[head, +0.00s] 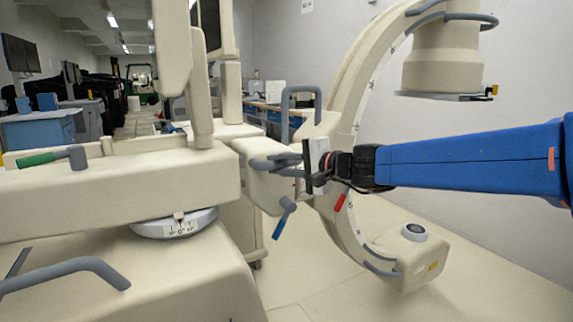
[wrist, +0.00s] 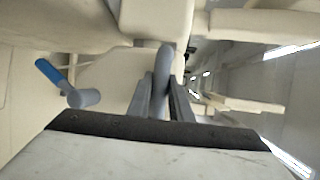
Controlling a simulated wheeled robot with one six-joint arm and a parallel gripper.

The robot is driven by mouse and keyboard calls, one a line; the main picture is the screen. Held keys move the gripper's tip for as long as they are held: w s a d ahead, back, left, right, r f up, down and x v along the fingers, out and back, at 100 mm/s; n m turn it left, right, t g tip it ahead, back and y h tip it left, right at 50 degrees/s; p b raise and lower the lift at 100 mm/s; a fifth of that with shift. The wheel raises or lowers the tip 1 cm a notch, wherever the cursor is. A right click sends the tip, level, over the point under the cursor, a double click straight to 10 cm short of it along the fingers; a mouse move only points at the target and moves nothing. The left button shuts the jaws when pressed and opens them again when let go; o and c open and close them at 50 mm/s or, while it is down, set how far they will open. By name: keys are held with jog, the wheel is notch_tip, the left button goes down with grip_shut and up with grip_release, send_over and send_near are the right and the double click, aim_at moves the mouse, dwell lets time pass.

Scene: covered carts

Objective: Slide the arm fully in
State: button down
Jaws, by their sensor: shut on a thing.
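The cream cross arm (head: 262,190) comes out of the right end of a thick cream housing (head: 110,195) and leads to the large C-shaped frame (head: 345,95). Part of the arm is hidden behind the housing and my gripper. A grey handle (head: 262,166) stands out from the arm's side. My gripper (head: 285,163) is shut on this handle. In the wrist view the handle (wrist: 164,60) runs between the two dark fingers (wrist: 164,95). I cannot tell how much of the arm is inside the housing.
A blue-tipped lever (head: 282,220) hangs just below my gripper. A red-tipped lever (head: 341,201) is on the C frame and a green-tipped lever (head: 42,158) on the housing. A grey rail (head: 70,270) is on the cart's front. Open floor lies below the C frame.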

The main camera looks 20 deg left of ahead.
jog(key=shift+s+a, duration=0.25)
jog(key=shift+s, duration=0.05)
jog(key=c, duration=1.8)
grip_release()
jog(key=shift+w, duration=0.1)
jog(key=shift+c, duration=0.2)
jog(key=shift+o, duration=1.1)
jog(key=shift+w+d, duration=0.1)
jog(key=shift+d, duration=0.05)
jog(key=shift+d, duration=0.1)
jog(key=v, duration=1.7)
jog(key=shift+d, duration=0.2)
jog(key=s+d+f+n+h, duration=0.1)
jog(key=s+d+f+h, duration=0.4)
jog(key=d, duration=0.8)
jog(key=s+d+f+n+h, duration=0.2)
jog(key=s+d+f+h, duration=0.3)
jog(key=s+d+f, duration=0.5)
jog(key=s+d+f+n+h, duration=0.1)
jog(key=s+d+f+h, duration=0.4)
jog(key=d+f, duration=0.8)
jog(key=s+d, duration=0.2)
jog(key=d, duration=0.2)
jog(key=shift+s+d, duration=0.2)
jog(key=shift+d, duration=0.2)
